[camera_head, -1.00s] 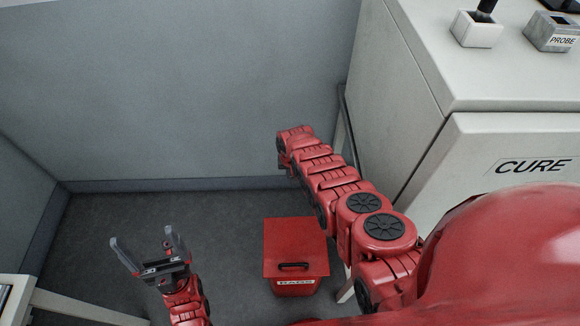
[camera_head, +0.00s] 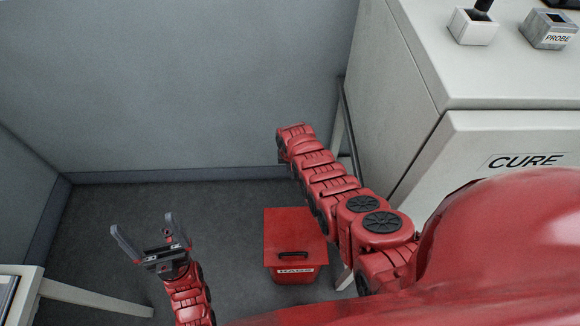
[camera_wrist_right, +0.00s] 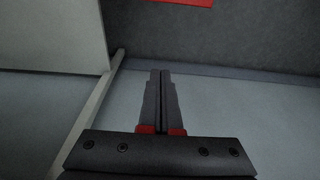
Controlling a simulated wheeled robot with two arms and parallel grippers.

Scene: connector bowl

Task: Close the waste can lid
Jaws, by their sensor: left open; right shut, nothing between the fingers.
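The red waste can (camera_head: 293,273) stands on the floor, with a white label on its front. Its red lid (camera_head: 291,230) with a black handle lies flat over the top, so the can looks closed. In the right wrist view a red patch (camera_wrist_right: 190,2) at the top edge is probably part of the can. My left gripper (camera_head: 144,231) is open and empty, left of the can and apart from it. My right gripper (camera_wrist_right: 160,73) is shut and empty in the right wrist view. In the head view my right arm extends past the can's right side, and its fingers are hidden.
A white cabinet marked CURE (camera_head: 467,150) stands at the right, with a box marked PROBE (camera_head: 549,30) on top. A white table (camera_head: 25,290) is at the lower left. Grey walls close off the back and left. The floor (camera_head: 200,205) left of the can is clear.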

